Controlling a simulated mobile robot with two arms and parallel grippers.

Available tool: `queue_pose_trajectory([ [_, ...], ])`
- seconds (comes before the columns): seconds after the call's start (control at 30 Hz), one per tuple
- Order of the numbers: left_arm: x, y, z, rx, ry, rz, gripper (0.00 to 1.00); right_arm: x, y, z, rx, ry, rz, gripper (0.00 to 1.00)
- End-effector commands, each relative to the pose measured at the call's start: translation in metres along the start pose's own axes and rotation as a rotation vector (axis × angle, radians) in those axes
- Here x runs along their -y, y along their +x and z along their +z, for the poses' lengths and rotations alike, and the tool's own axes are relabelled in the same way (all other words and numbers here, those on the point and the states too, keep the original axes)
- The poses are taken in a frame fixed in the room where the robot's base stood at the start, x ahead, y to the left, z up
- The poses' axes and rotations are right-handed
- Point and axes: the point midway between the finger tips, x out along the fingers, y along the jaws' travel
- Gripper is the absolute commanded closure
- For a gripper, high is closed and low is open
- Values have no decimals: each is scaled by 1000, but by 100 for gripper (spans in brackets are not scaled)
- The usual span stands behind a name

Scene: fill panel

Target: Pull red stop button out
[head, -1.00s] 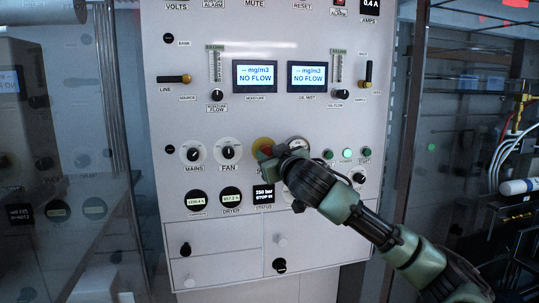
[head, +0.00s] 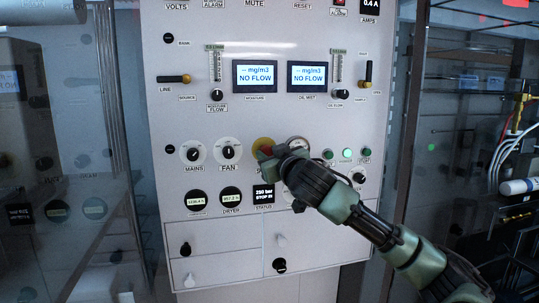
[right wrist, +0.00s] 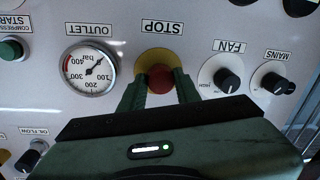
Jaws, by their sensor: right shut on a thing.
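The red stop button (right wrist: 160,78) sits on a yellow round base (right wrist: 158,56) under the STOP label in the right wrist view, which shows the panel upside down. In the head view the yellow base (head: 262,143) shows just above my right gripper (head: 264,154), which covers most of the button. My right gripper (right wrist: 160,88) is shut on the red button, with one green finger on each side of it. The status display (head: 264,194) below reads "250 bar STOP IN". My left gripper is in neither view.
The fan knob (head: 228,152) and mains knob (head: 193,154) are left of the button. The outlet gauge (right wrist: 90,68) is beside it, partly behind my right arm in the head view. Green buttons (head: 347,153) are farther right. Glass panes flank the panel.

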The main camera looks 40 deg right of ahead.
Motion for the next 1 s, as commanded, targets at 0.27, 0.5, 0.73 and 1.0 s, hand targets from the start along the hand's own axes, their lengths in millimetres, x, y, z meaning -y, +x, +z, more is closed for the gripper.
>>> queue_pose_trajectory([
  [0.27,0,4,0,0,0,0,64,1,-2,1,-1,1,-1,100],
  [0.5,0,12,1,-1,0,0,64,2,-15,-1,-2,1,-1,100],
  [0.73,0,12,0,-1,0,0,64,3,-14,0,0,0,-2,48],
  [1.0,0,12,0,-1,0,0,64,2,-14,0,0,0,-1,45],
])
